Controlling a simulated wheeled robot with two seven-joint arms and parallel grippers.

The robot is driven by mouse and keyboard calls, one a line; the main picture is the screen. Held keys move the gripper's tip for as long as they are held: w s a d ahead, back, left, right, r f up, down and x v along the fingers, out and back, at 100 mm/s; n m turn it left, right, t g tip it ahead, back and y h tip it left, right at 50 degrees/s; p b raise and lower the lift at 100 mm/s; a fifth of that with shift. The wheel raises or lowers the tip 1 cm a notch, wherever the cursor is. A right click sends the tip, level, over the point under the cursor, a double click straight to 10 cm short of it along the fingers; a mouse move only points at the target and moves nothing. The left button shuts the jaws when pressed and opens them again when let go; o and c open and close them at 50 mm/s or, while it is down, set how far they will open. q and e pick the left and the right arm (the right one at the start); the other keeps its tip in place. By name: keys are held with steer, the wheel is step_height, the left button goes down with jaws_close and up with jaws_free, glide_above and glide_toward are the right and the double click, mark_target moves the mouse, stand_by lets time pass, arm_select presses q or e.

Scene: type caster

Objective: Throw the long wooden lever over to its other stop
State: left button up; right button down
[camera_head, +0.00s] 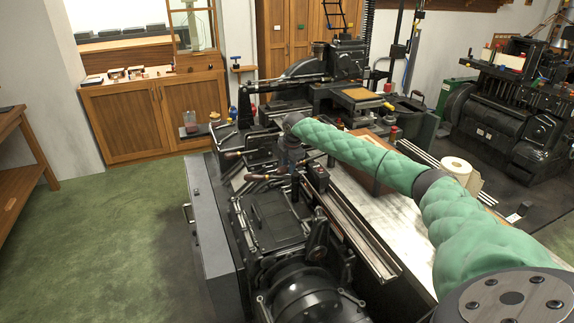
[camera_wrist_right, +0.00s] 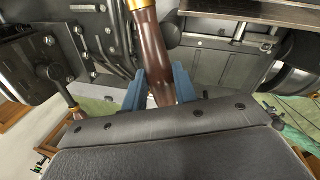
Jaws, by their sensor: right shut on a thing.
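The long wooden lever (camera_wrist_right: 149,48) is a dark brown turned handle with a brass collar near the top of the right wrist view. My right gripper (camera_wrist_right: 160,88) has its blue fingers on either side of this handle and is shut on it. In the head view my right gripper (camera_head: 290,160) is small and dark at the end of the green-sleeved arm, over the middle of the black casting machine (camera_head: 275,215). Wooden handles show just left of it, but I cannot tell which is held. My left gripper is not in view.
A second, shorter wooden handle (camera_wrist_right: 76,112) hangs on a rod at the left of the wrist view. A long metal rail (camera_head: 350,240) and a pale worktop (camera_head: 405,235) lie right of the machine. Green floor (camera_head: 110,235) is free on the left.

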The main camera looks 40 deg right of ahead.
steer(key=shift+s+f, duration=0.15)
steer(key=shift+f, duration=0.1)
steer(key=c, duration=1.1)
jaws_free()
steer(key=shift+s, duration=0.1)
steer(key=shift+r, duration=0.15)
steer(key=shift+r, duration=0.1)
steer(key=shift+r, duration=0.25)
arm_select(q)
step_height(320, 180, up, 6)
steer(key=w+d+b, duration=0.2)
steer(key=b, duration=0.1)
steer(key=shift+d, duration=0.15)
arm_select(e)
step_height(320, 180, up, 7)
steer(key=s, duration=0.1)
steer(key=shift+s, duration=0.25)
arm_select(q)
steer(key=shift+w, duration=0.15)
